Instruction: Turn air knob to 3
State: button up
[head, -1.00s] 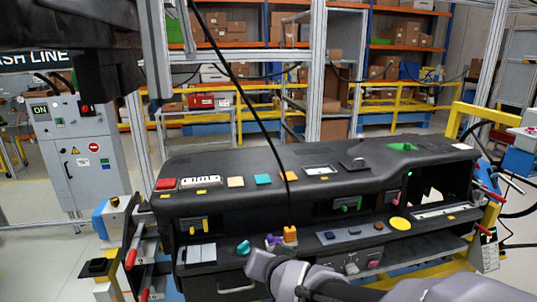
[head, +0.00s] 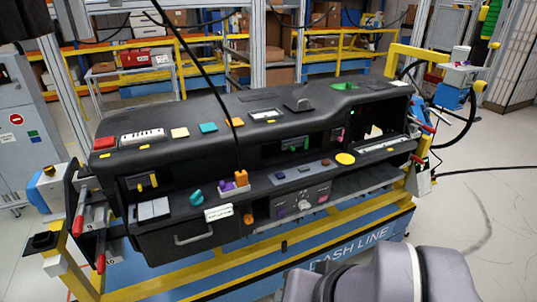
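The black dashboard module (head: 225,120) lies across the middle of the head view. A grey control panel (head: 318,193) is set low in its front face, right of centre. A pale round knob (head: 304,205) sits on this panel; it may be the air knob, but its label and pointer are too small to read. A teal knob (head: 196,197) stands on the lower ledge to the left. Grey-purple links of my arm show at the bottom right, apart from the dashboard. My gripper is not in view.
A purple and orange part (head: 240,181) and a white label plate (head: 218,212) are on the lower ledge. A drawer handle (head: 194,236) juts out at lower left. A black cable (head: 195,65) hangs down to the ledge. Red-handled clamps (head: 79,224) stand at the left end.

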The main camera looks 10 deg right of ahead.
aim_at(303, 205)
jog(key=i+j+u, duration=0.2)
jog(key=u, duration=0.3)
jog(key=i+u, duration=0.45)
jog(key=k+z, duration=0.1)
jog(key=z, duration=1.6)
jog(key=i, duration=0.55)
